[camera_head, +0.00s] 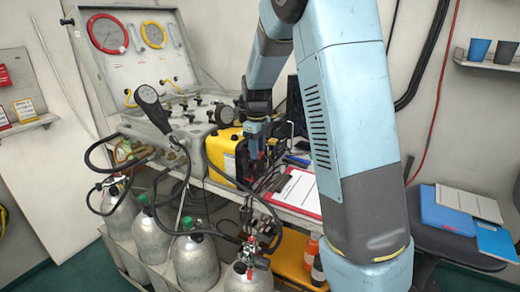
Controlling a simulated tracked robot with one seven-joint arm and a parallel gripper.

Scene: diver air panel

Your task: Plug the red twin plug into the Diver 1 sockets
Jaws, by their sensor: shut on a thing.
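My gripper (256,133) points down in front of the yellow box, right of the air panel. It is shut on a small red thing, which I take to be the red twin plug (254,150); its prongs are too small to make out. The diver air panel (147,66) is an open grey case at the back left, with a red-ringed gauge (107,33) and a yellow-ringed gauge (158,34) in its lid. The case's lower part holds knobs and fittings. I cannot pick out the Diver 1 sockets or their labels.
The yellow box (222,158) stands close beside my gripper. A clipboard (298,190) lies on the bench to the right. Black hoses loop along the bench front above several grey cylinders (195,262). A black paddle-shaped thing (151,105) sticks up before the panel. My arm hides part of the bench.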

